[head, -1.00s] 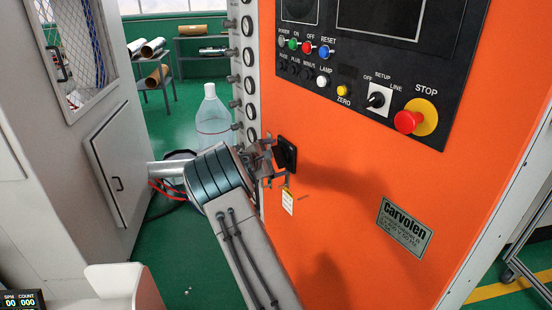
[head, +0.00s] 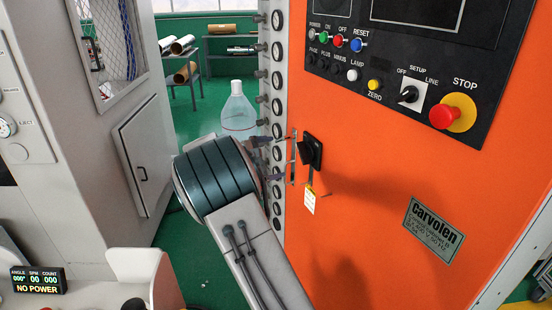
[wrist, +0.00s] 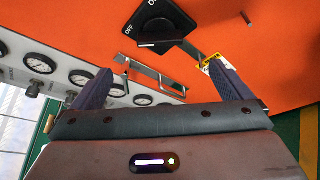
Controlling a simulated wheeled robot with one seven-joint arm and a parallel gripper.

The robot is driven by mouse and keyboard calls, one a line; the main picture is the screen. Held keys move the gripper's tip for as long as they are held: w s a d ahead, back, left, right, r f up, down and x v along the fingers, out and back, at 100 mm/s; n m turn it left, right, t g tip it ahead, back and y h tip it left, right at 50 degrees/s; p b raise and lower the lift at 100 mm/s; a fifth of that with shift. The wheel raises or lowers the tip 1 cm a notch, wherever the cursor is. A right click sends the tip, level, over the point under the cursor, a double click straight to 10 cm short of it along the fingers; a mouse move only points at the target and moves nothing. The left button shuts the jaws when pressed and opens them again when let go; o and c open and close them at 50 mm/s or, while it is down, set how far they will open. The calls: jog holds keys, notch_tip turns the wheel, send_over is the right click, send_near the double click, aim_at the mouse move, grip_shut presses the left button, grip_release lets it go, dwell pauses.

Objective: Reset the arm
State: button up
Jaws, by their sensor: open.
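My gripper (wrist: 162,68) is open and empty in the wrist view, its two dark fingers spread wide. In the head view my gripper (head: 272,155) is mostly hidden behind my thick banded wrist, just left of the orange cabinet (head: 390,185). The black rotary switch (head: 311,150) sits on the cabinet front, apart from my fingers. It also shows in the wrist view (wrist: 158,25), beyond the fingertips, with OFF and ON lettering beside it.
A metal bracket (wrist: 150,75) lies beside the switch, and a tag (head: 310,200) hangs below it. A column of gauges (head: 278,100) lines the cabinet's left edge. A clear bottle (head: 238,112) stands behind my wrist. A small display (head: 38,280) reads NO POWER.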

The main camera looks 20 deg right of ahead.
dwell(0.3)
jog(key=s+d+m+g+y, duration=0.2)
jog(key=s+m+g+y, duration=0.35)
jog(key=s, duration=1.15)
jog(key=s+a+m+t+y, duration=0.1)
jog(key=s+a+m+y, duration=0.3)
jog(key=s, duration=0.7)
jog(key=s+a+m+t+y, duration=0.1)
jog(key=s+a+m+y, duration=0.3)
jog(key=s+a, duration=0.3)
jog(key=s, duration=0.4)
jog(key=shift+s+a+f+t, duration=0.15)
jog(key=shift+s+f+t, duration=0.1)
jog(key=shift+f+t, duration=0.1)
